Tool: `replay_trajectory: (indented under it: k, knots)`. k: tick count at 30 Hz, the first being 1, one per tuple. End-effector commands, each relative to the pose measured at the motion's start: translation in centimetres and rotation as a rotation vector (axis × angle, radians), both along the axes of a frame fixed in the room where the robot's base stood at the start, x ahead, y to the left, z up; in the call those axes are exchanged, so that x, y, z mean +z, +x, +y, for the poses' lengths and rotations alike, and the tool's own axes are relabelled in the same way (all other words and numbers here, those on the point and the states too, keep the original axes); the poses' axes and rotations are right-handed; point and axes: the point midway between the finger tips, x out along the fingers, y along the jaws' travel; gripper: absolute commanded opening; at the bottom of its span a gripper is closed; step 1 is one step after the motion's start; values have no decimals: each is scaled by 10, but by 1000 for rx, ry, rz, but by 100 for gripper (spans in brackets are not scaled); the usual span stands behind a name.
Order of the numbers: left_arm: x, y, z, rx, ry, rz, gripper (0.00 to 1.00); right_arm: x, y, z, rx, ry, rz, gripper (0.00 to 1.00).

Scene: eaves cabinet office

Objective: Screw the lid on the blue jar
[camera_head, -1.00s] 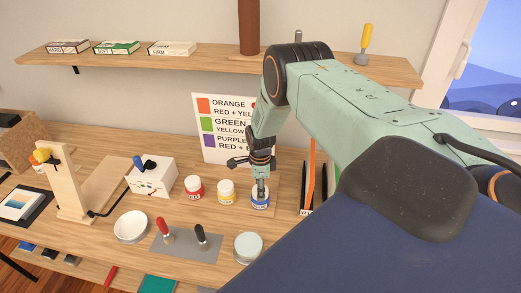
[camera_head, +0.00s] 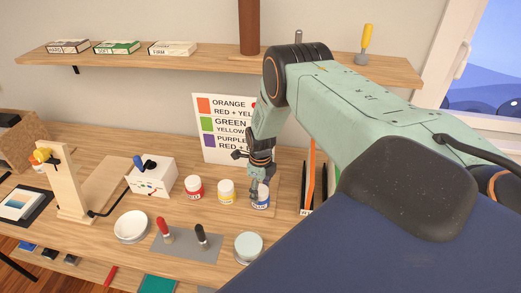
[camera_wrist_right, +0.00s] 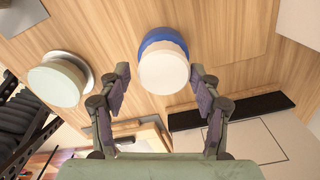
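The blue jar (camera_head: 261,203) stands upright on a wooden board, at the right end of the row of jars, partly covered by my gripper in the head view. A white lid (camera_wrist_right: 163,73) sits on top of the blue jar (camera_wrist_right: 160,36) in the right wrist view, with blue showing around its far side. I cannot tell how tightly it is seated. My right gripper (camera_head: 258,190) is over the jar, pointing down. In the right wrist view its fingers (camera_wrist_right: 160,75) are spread on either side of the lid with gaps, so it is open and empty. My left gripper is out of view.
A red jar (camera_head: 194,188) and a yellow jar (camera_head: 227,192) stand left of the blue jar. Black-and-orange upright items (camera_head: 307,190) stand close on its right. A colour chart (camera_head: 222,128) is behind. A pale green tin (camera_head: 248,247) and a grey mat (camera_head: 185,247) lie in front.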

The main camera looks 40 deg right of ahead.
Motion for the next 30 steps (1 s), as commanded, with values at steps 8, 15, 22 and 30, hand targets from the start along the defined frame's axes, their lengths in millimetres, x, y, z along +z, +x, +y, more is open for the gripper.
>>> replay_trajectory:
  k: [8,15,22,30]
  knots:
    - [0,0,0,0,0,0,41,2,3,-1,1,-3,-7,77]
    - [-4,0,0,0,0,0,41,1,4,-2,83,-2,-10,77]
    - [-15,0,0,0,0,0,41,0,4,-2,369,-1,-11,77]
    - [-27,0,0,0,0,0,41,0,4,-3,703,1,-11,77]
